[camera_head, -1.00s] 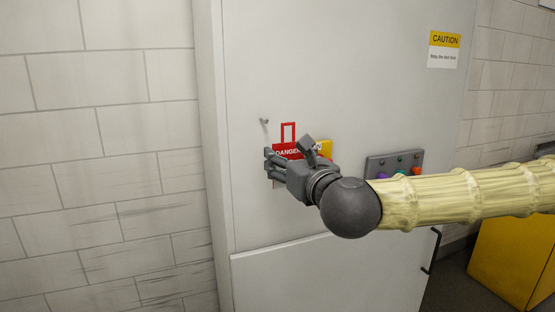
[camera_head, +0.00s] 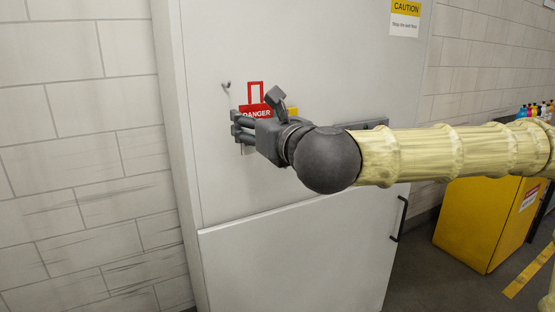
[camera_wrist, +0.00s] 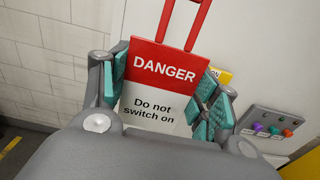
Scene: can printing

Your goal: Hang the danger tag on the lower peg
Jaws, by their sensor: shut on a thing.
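The danger tag (camera_head: 256,114) has a red open loop on top, a red "DANGER" band and a white lower part. In the wrist view the tag (camera_wrist: 165,75) faces me upright, reading "Do not switch on", between the teal finger pads. My gripper (camera_head: 246,128) is shut on the tag in front of the cabinet door; its fingers hide the tag's lower part in the head view. No other peg shows.
The cabinet door (camera_head: 310,70) has a yellow label behind my gripper. A button panel (camera_wrist: 268,127) is to the right, mostly hidden by my arm in the head view. A black handle (camera_head: 399,219) and a yellow cabinet (camera_head: 470,225) are lower right.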

